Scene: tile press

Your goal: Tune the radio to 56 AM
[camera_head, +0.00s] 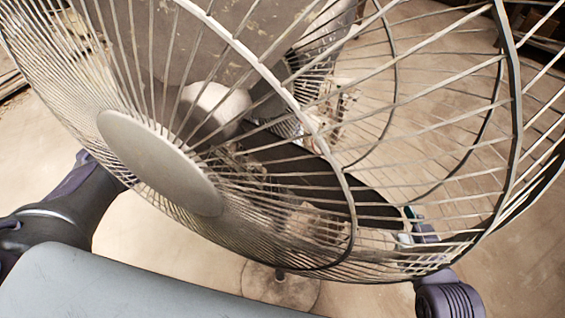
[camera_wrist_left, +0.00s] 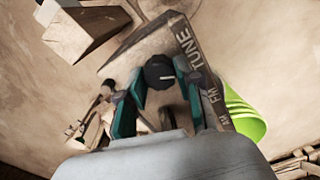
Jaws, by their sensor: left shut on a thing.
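In the left wrist view, the radio's brown-grey panel (camera_wrist_left: 205,55) carries the letters TUNE, FM and AM along its right side. A black round knob (camera_wrist_left: 158,70) with a short pale mark stands on it. My left gripper (camera_wrist_left: 157,80) is shut on this knob, with one teal-padded finger at each side. No tuning number is readable. In the head view the radio and left fingertips are hidden by a fan; only my left arm shows at the left. My right gripper (camera_head: 410,232) shows partly through the fan's wires at the lower right; its fingers are unclear.
A large wire-caged fan (camera_head: 160,165) fills most of the head view. A round tan disc (camera_head: 280,288) shows below it. In the left wrist view, a lime green container (camera_wrist_left: 245,115) is right of the radio, a wooden block (camera_wrist_left: 85,35) at upper left, and small wooden pieces at left.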

